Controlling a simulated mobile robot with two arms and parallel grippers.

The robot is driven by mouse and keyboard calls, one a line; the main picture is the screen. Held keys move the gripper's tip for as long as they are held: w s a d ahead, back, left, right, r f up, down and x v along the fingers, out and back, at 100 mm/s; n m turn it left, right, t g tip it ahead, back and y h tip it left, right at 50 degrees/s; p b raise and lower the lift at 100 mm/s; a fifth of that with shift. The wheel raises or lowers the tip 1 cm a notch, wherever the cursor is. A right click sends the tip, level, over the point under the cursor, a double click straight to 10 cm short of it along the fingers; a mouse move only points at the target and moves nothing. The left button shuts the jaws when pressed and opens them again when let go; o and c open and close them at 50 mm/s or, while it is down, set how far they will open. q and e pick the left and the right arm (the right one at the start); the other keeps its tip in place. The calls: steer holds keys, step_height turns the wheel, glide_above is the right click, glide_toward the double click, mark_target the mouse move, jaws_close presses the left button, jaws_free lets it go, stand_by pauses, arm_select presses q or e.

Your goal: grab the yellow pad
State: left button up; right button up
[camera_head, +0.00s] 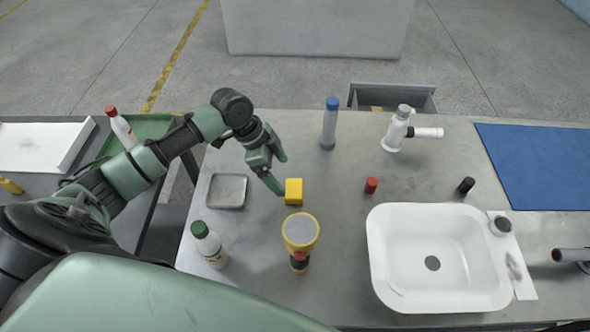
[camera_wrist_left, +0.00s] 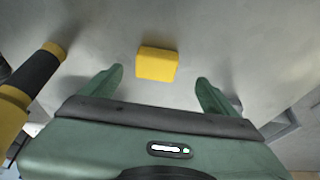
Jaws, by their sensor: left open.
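The yellow pad (camera_head: 294,191) is a small yellow block lying on the grey worktop, left of the white basin. My left gripper (camera_head: 280,174) is open and empty just above and to the left of the pad in the head view. In the left wrist view the pad (camera_wrist_left: 157,64) lies ahead of the gap between the two green fingers (camera_wrist_left: 160,84), apart from both. My right gripper is not in view.
A yellow and black flashlight (camera_head: 300,233) stands close in front of the pad. A metal tray (camera_head: 227,190) and a green-capped bottle (camera_head: 208,244) are to the left. A blue-capped tube (camera_head: 329,124) stands behind; a white basin (camera_head: 385,267) is to the right.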

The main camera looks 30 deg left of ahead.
mark_target(292, 188)
arm_select(q)
steer(key=shift+w+d+f, duration=0.1)
steer(key=shift+w+f, duration=0.05)
steer(key=shift+f, duration=0.1)
steer(key=shift+d+f+p, duration=0.5)
steer(key=shift+d+f, duration=0.2)
steer(key=shift+f, duration=0.35)
steer(key=p+x, duration=0.1)
steer(key=x, duration=0.2)
steer(key=shift+d+f, duration=0.2)
steer(key=shift+f, duration=0.15)
steer(key=shift+w+d+f, duration=0.1)
steer(key=shift+f, duration=0.3)
steer(key=c, duration=1.4)
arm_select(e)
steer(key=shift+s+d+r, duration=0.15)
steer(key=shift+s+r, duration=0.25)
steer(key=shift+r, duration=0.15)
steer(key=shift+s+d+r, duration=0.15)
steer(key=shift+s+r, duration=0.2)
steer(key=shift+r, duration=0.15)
